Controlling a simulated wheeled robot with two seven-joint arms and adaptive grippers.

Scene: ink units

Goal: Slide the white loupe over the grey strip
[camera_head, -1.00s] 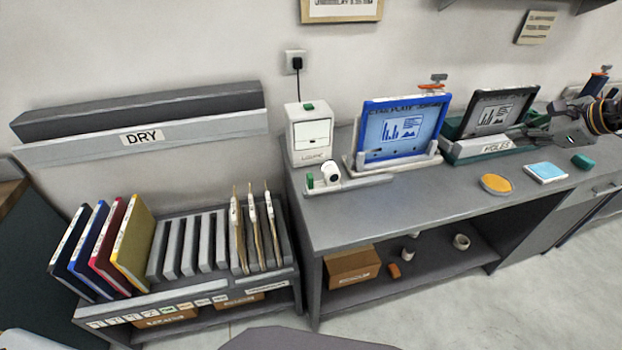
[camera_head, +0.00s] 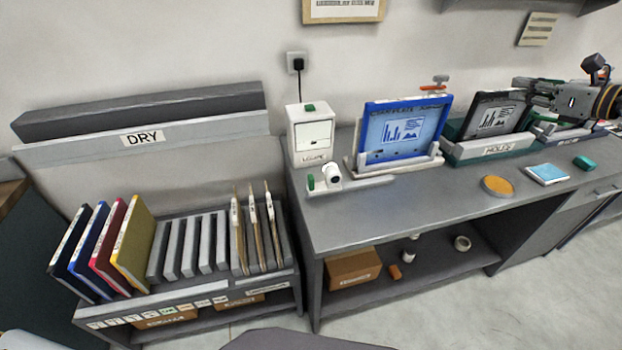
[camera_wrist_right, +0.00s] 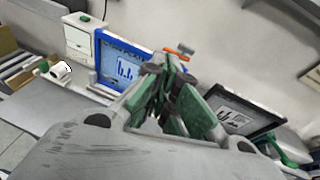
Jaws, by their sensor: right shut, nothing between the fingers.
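The white loupe (camera_head: 331,173), a small cylinder with a dark lens, stands at the left end of the low grey strip (camera_head: 366,182) on the bench. A small green piece is beside it. The loupe also shows at the left of the right wrist view (camera_wrist_right: 62,72). My right gripper (camera_head: 522,88) is shut and empty, above and behind the dark tablet, well to the right of the loupe. Its green-padded fingers (camera_wrist_right: 168,88) fill the middle of the wrist view. My left gripper is not in view.
The blue-framed tablet (camera_head: 403,130) stands in a holder behind the strip, and the dark tablet (camera_head: 496,115) in a green holder. A white box (camera_head: 311,136) is behind the loupe. An orange disc (camera_head: 498,186) and blue pad (camera_head: 547,173) lie on the right. The bench front is mostly clear.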

